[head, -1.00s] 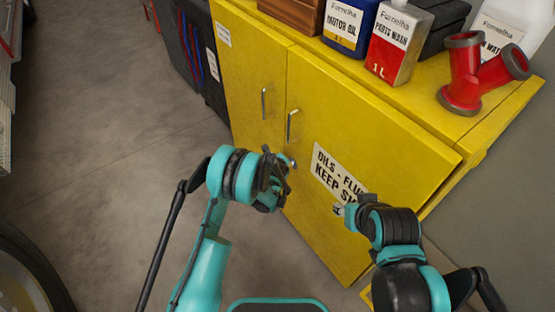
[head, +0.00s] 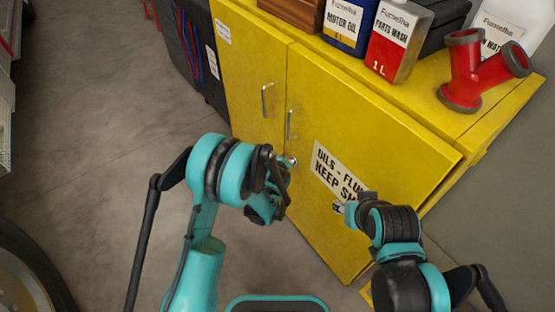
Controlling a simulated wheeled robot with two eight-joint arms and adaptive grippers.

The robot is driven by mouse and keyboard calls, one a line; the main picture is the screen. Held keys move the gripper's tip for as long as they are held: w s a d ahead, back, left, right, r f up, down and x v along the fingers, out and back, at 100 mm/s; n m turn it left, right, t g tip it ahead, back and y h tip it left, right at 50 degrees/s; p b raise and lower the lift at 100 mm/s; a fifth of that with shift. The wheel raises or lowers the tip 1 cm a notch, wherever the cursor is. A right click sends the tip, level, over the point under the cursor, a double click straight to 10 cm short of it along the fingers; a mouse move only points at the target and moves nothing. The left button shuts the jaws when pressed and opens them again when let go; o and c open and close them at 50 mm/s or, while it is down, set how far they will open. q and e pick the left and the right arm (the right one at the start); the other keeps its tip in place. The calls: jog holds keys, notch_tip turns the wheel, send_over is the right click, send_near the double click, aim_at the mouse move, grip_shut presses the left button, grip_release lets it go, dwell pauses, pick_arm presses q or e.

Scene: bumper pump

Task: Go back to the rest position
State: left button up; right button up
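My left gripper (head: 276,190) is in front of the yellow cabinet's doors, low and left of the door sign; its fingers are mostly hidden behind its own wrist, so its opening does not show. My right gripper (head: 340,207) is in front of the right door, by the lower edge of the sign. Its small tips show, but whether they are apart is too small to tell. I see nothing held in either gripper.
The yellow cabinet (head: 330,110) is shut, with two metal handles. On top stand a blue motor oil container (head: 348,22), a parts wash can (head: 398,40), a red pipe fitting (head: 475,72) and a white jug (head: 505,25). Grey floor (head: 100,120) is clear on the left.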

pick_arm(q)
jog(key=shift+s+r, duration=0.35)
jog(key=shift+s, duration=0.15)
jog(key=s+a+r+n+g, duration=0.1)
jog(key=s+a+r+n, duration=0.5)
jog(key=r, duration=0.3)
jog(key=s+a+r+n, duration=0.45)
jog(key=r+n, duration=0.25)
jog(key=r, duration=0.2)
jog(key=s+a+r+n+g, duration=0.1)
jog(key=s+a+n, duration=0.2)
jog(key=s+n, duration=0.3)
jog(key=s+a+r+n, duration=0.2)
jog(key=s+a+n, duration=0.2)
jog(key=s, duration=0.9)
jog(key=n, duration=0.3)
jog(key=shift+n+g, duration=0.3)
jog(key=shift+g, duration=0.1)
